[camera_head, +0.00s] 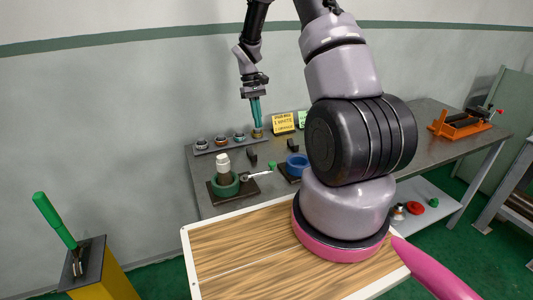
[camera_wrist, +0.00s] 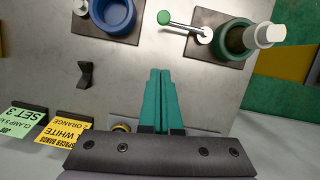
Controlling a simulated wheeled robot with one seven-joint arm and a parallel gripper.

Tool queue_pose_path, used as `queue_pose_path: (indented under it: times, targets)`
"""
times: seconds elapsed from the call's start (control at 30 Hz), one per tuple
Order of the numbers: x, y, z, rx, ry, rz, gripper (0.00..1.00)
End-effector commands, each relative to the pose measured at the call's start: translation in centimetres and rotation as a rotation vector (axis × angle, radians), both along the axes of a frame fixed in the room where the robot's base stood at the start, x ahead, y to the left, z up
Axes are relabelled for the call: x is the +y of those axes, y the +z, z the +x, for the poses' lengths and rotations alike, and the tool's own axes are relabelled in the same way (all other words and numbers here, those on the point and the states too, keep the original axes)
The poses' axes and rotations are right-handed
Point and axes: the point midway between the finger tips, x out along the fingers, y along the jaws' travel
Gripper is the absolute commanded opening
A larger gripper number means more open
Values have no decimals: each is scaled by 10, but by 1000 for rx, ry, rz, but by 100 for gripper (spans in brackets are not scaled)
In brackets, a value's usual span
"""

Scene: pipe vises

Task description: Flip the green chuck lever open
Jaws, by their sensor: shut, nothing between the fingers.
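The green chuck (camera_head: 222,188) sits on a dark plate on the grey bench, with a white pipe (camera_head: 224,167) upright in it. Its lever (camera_head: 257,176) sticks out to the right and ends in a small green knob. In the wrist view the green chuck (camera_wrist: 229,48) is at upper right, and its lever (camera_wrist: 183,26) runs left from a pale pivot to the green knob. My gripper (camera_head: 256,102) has teal fingers, pointing down above the back of the bench. It is shut and empty, apart from the lever; its fingers also show in the wrist view (camera_wrist: 160,72).
A blue chuck (camera_head: 297,163) stands right of the green one. A rack with several fittings (camera_head: 221,141) lines the wall, beside a yellow sign (camera_head: 283,123). An orange vise (camera_head: 460,123) is at right. A separate long green handle (camera_head: 54,220) stands on a yellow post at left.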

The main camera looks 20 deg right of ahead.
Motion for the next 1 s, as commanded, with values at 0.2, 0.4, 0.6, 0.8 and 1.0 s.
queue_pose_path:
  times: [0.2, 0.4, 0.6, 0.8, 1.0]
  targets:
    - [0, -4, -2, 1, 1, 0, 0]
    - [-1, -31, -11, 3, 0, 1, 0]
    - [-2, -72, -25, 5, -1, 1, 0]
    - [-5, -97, -44, 1, 0, 0, 0]
    - [-7, -101, -65, 0, -1, 0, 0]
